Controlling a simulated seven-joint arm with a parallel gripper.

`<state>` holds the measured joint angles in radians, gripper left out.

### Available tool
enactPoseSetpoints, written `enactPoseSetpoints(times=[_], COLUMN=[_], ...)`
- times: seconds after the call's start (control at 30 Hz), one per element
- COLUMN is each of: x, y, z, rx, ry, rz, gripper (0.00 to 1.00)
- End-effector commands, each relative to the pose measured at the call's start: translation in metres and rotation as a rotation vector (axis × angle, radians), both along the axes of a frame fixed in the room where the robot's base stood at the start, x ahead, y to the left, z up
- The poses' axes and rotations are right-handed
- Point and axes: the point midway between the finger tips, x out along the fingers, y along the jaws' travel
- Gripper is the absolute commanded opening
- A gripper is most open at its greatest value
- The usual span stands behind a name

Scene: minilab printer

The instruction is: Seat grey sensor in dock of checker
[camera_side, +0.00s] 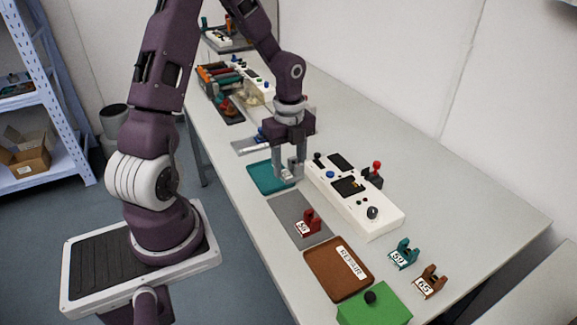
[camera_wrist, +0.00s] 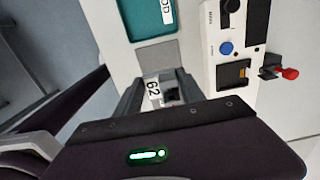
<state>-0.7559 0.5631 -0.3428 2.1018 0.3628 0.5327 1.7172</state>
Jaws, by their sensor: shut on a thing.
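My gripper (camera_side: 289,172) is shut on the grey sensor (camera_wrist: 170,92), which bears a white "62" label in the wrist view. In the side view the sensor is small and partly hidden between the fingers. The gripper hangs beside the left long side of the white checker (camera_side: 370,213). The checker also shows in the wrist view (camera_wrist: 212,72), with a blue button, a black knob and a dark square recess (camera_wrist: 235,75) with an orange edge. I cannot tell for certain whether this recess is the dock. The held sensor is apart from it, to its left in the wrist view.
A red sensor (camera_side: 308,222) lies on a grey mat (camera_side: 285,207). A teal tray (camera_side: 262,180), a labelled brown tray (camera_side: 330,277) and a green box (camera_side: 375,306) line the table. Teal (camera_side: 404,254) and brown (camera_side: 431,281) sensors stand nearer. A red-topped lever (camera_side: 375,172) rises beyond the checker.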

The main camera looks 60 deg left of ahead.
Motion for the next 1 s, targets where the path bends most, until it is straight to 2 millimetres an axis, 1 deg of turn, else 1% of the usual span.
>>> enactPoseSetpoints(times=[0.07, 0.17, 0.2, 0.23, 0.3, 0.4, 0.47, 0.57, 0.63, 0.9, 1.0], x=[0.013, 0.045, 0.061, 0.072, 0.098, 0.128, 0.139, 0.148, 0.149, 0.148, 0.149], y=[0.0, -0.003, -0.006, -0.009, -0.018, -0.032, -0.039, -0.045, -0.045, -0.046, -0.045], z=[0.001, 0.007, 0.01, 0.013, 0.019, 0.028, 0.033, 0.035, 0.03, -0.003, -0.012], rx=[0.003, 0.009, 0.01, 0.011, 0.011, 0.006, 0.003, 0.0, -0.001, -0.001, 0.0], ry=[-0.003, -0.005, -0.005, -0.005, -0.005, -0.003, -0.002, 0.0, 0.003, 0.002, 0.001], rz=[-0.003, -0.007, -0.007, -0.008, -0.008, -0.005, -0.004, -0.002, 0.0, -0.001, -0.002], gripper=[0.07, 0.07, 0.07, 0.07, 0.07, 0.07, 0.07, 0.07, 0.07, 0.07, 0.07])
